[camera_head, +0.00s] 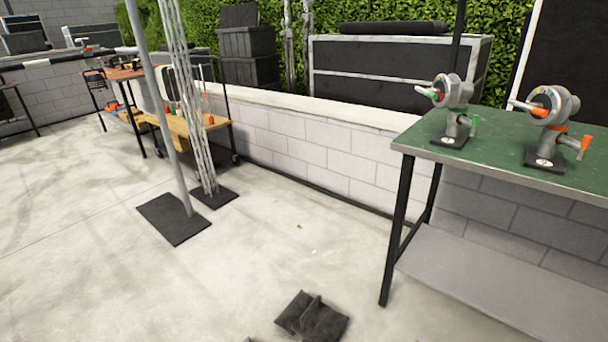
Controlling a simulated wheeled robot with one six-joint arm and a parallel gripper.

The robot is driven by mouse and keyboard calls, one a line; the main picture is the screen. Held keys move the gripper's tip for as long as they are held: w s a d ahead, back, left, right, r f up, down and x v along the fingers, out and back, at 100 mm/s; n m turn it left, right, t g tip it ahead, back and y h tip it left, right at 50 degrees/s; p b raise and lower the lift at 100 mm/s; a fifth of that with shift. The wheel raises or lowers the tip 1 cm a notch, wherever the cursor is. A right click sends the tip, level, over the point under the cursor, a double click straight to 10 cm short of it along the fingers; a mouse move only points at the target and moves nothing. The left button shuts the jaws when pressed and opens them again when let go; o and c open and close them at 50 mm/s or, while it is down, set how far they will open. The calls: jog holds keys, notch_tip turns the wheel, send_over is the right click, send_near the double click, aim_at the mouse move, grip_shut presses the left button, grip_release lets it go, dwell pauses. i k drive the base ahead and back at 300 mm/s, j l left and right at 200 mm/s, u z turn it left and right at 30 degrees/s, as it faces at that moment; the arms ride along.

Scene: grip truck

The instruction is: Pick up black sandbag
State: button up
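The black sandbag (312,317) lies on the pale concrete floor at the bottom middle of the view. It looks like two dark pouches with a raised strap or fold between them. Nothing covers it, and clear floor surrounds it. My gripper is not in view. A tiny dark bit shows at the bottom edge left of the sandbag, too small to tell what it is.
A green-topped table (487,147) with two grey clamp devices stands at right, its leg near the sandbag. A low block wall (300,150) runs behind. A pole and a truss stand on black base plates (174,219) at left. Wooden carts stand farther back. The left floor is open.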

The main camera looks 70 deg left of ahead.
aim_at(306, 315)
jog(key=l+u, duration=0.15)
jog(key=u, duration=0.25)
jog(key=l+u, duration=0.1)
jog(key=u, duration=0.3)
jog(key=l+u, duration=0.15)
jog(key=u, duration=0.25)
jog(key=l+u, duration=0.15)
jog(key=u, duration=0.3)
jog(key=k+l+u, duration=0.35)
jog(key=k+l, duration=0.2)
jog(key=l, duration=0.2)
jog(key=k+l+u, duration=0.35)
jog(key=k+l, duration=0.25)
jog(key=z, duration=2.1)
jog(key=i+j, duration=0.1)
jog(key=j, duration=0.35)
jog(key=i+j+u, duration=0.1)
jog(key=j, duration=0.35)
jog(key=i+j, duration=0.1)
jog(key=j, duration=0.35)
jog(key=i+j+u, duration=0.1)
jog(key=j, duration=0.35)
jog(key=i+j, duration=0.1)
jog(key=j, duration=0.3)
jog(key=i+j+u, duration=0.15)
jog(key=j, duration=0.3)
jog(key=i+j, duration=0.1)
jog(key=j, duration=0.35)
